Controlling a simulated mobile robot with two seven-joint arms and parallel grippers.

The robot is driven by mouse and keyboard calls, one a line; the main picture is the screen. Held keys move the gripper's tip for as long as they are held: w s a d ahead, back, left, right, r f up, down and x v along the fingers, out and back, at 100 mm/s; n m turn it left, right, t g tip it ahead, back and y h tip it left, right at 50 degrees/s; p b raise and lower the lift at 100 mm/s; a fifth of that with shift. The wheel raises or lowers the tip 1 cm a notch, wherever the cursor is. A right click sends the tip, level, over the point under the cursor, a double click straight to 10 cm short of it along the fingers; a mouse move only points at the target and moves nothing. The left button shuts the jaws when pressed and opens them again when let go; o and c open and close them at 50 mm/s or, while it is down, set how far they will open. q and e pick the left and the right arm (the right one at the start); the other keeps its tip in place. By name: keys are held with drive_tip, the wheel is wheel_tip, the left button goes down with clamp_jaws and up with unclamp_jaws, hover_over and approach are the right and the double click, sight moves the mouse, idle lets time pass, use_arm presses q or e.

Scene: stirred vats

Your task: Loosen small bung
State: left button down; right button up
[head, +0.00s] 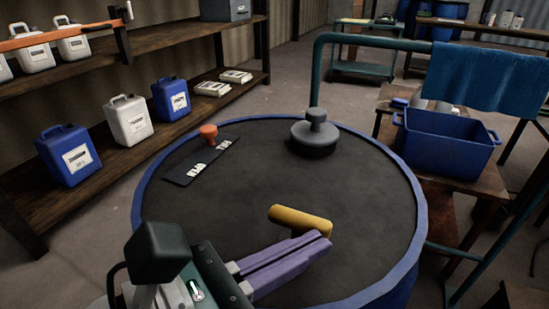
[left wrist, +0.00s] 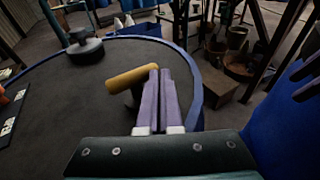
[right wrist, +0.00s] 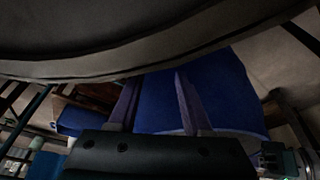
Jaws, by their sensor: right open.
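A yellow bar handle (head: 300,220) on a dark stem stands on the dark top of the round blue-rimmed vat (head: 230,240). It also shows in the left wrist view (left wrist: 128,79). An orange knob (head: 208,132) stands by a black label plate (head: 185,168), and a grey round bung (head: 315,135) sits at the back. I cannot tell which one is the small bung. My left gripper (head: 325,240) has its purple fingers together beside the yellow handle's right end; contact is unclear. My right gripper (right wrist: 156,80) is open and empty, below a dark curved edge.
Shelves (head: 150,160) with blue and white canisters stand at the left. A blue crate (head: 445,140) sits on a wooden table at the right. A teal pipe (head: 360,40) with a blue towel (head: 480,75) rises behind the vat. Much of the vat top is clear.

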use_arm(q)
drive_tip(key=shift+s+a, duration=0.15)
drive_tip(key=shift+s, duration=0.05)
drive_tip(key=b+v, duration=0.2)
drive_tip(key=v, duration=0.7)
drive_tip(key=w+a+r+n+t+y+p, duration=0.3)
drive_tip(key=a+r+n+y+p, duration=0.15)
drive_tip(key=r+n, duration=0.3)
drive_tip(key=w+a+r+n+t+y+p, duration=0.2)
drive_tip(key=w+a+r+n+y+p, duration=0.25)
drive_tip(key=n, duration=0.45)
drive_tip(key=s+a+r+n+g+y+p, duration=0.25)
drive_tip(key=n+p, duration=0.25)
drive_tip(key=n, duration=0.4)
drive_tip(key=s+a+r+n+g+y+p, duration=0.25)
drive_tip(key=s+a+n+p, duration=0.2)
drive_tip(key=n, duration=0.45)
drive_tip(key=s+d+r+n+g+h+p, duration=0.2)
drive_tip(key=s+d+n+g+p, duration=0.2)
drive_tip(key=s+n+g+p, duration=0.4)
wheel_tip(320, 180, up, 36)
drive_tip(key=s+n+t+p, duration=0.1)
drive_tip(key=p, duration=3.4)
drive_tip(key=shift+s, duration=0.2)
